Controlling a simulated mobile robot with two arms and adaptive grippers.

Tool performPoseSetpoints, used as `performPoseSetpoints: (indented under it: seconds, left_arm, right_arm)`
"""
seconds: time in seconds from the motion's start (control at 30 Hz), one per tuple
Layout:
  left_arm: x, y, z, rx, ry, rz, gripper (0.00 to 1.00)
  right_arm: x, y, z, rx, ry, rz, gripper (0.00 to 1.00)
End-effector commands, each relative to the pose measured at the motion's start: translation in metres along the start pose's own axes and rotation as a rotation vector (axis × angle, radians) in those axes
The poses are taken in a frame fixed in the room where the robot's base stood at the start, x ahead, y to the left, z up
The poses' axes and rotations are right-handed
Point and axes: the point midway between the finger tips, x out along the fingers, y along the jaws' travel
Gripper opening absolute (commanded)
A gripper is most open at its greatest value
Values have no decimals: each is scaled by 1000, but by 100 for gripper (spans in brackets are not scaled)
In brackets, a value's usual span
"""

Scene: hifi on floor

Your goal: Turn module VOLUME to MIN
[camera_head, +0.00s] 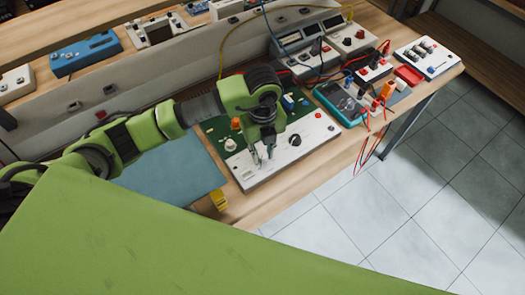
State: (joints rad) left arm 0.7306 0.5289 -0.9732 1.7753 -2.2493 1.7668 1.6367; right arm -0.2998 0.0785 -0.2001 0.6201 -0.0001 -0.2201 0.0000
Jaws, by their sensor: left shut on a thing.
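The module (292,168) is a white panel with a green circuit board on the bench, near its front edge. A black knob (295,140) sits on its right part, and a pale round knob (230,145) is at its left. My left gripper (263,160) points down at the middle of the white panel, between these two knobs. Its fingers are shut on a small part of the panel, likely a knob, which they mostly hide. The labels are too small to read, so I cannot tell which control is VOLUME or its setting. My right gripper is out of view.
A blue-grey mat (178,170) lies left of the module. A teal multimeter (340,103) with red leads stands to its right, near a red tray (408,75) and bench instruments (310,55). A yellow item (218,199) is at the front edge. Tiled floor lies beyond.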

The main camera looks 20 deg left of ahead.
Motion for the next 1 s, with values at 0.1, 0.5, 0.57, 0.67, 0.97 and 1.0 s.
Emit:
performPoseSetpoints:
  seconds: [0.1,0.5,0.57,0.67,0.97,1.0]
  left_arm:
    - [-2,-1,2,-29,-5,-4,0]
    - [-2,-1,2,-50,-5,-4,0]
    - [-2,-1,2,-49,-5,-4,0]
    - [-2,-1,2,-49,-5,-4,29]
    - [-1,0,1,-47,-2,-2,38]
    - [-1,0,1,-47,-2,-2,38]
  right_arm:
    - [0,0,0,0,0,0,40]
    - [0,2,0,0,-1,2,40]
    - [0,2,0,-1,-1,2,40]
    - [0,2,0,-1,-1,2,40]
    - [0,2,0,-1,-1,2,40]
    - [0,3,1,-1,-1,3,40]
